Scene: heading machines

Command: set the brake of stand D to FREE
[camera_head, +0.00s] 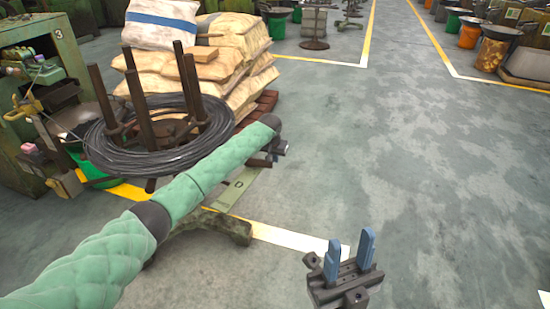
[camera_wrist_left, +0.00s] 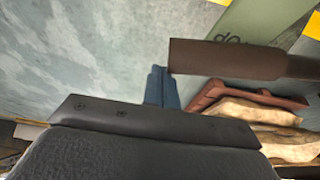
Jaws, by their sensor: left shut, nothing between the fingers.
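Stand D carries a coil of dark wire (camera_head: 160,145) around several upright brown posts (camera_head: 138,100), at the left in the head view. Its pale green plate (camera_head: 236,187) bears the letter D and also shows in the left wrist view (camera_wrist_left: 258,25). My left gripper (camera_head: 277,148) is beside the stand above this plate, mostly hidden by my arm. In the left wrist view its blue fingers (camera_wrist_left: 160,88) are shut and empty, close to the end of a brown bar (camera_wrist_left: 225,60); contact cannot be told. The brake setting is not readable. My right gripper (camera_head: 349,248) is open and empty.
Stacked sacks (camera_head: 225,45) on a reddish-brown pallet (camera_head: 262,103) stand behind the coil. A green machine (camera_head: 40,60) marked 3 is at far left. Drums and bins (camera_head: 490,47) line the back right. The grey floor (camera_head: 400,130) at the middle and right is clear.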

